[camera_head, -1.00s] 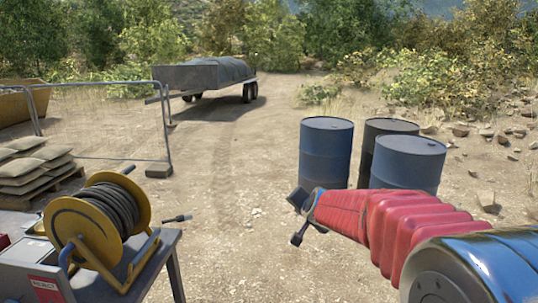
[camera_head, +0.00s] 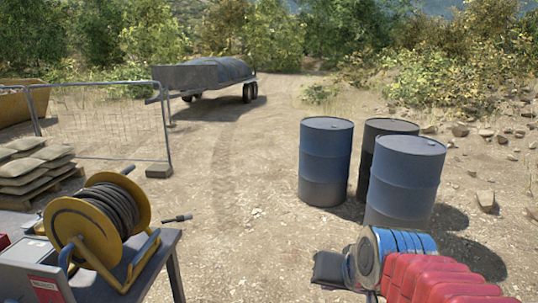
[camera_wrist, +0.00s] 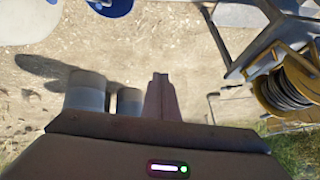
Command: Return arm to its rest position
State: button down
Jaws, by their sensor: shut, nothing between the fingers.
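My gripper (camera_wrist: 160,80) shows in the wrist view as two dark fingers pressed together, with nothing between them. In the head view my arm, with its red ribbed sleeve and blue ring, is low at the bottom right. Its dark end part reaches left, over the dirt in front of the drums. The fingertips cannot be made out in the head view. Nothing touches the arm in what shows.
Three drums, a left blue one (camera_head: 325,160), a dark one (camera_head: 372,150) and a right blue one (camera_head: 404,180), stand beyond my arm. A yellow hose reel (camera_head: 100,225) sits on a bench at left, also in the wrist view (camera_wrist: 290,85).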

jog(key=s+d+f+n+g+h, duration=0.1)
jog(key=s+d+f, duration=0.2)
jog(key=s, duration=0.9)
jog(key=shift+s+d+f+n+g, duration=0.15)
jog(key=shift+s+f+n+g, duration=0.2)
jog(key=shift+f+n+g, duration=0.1)
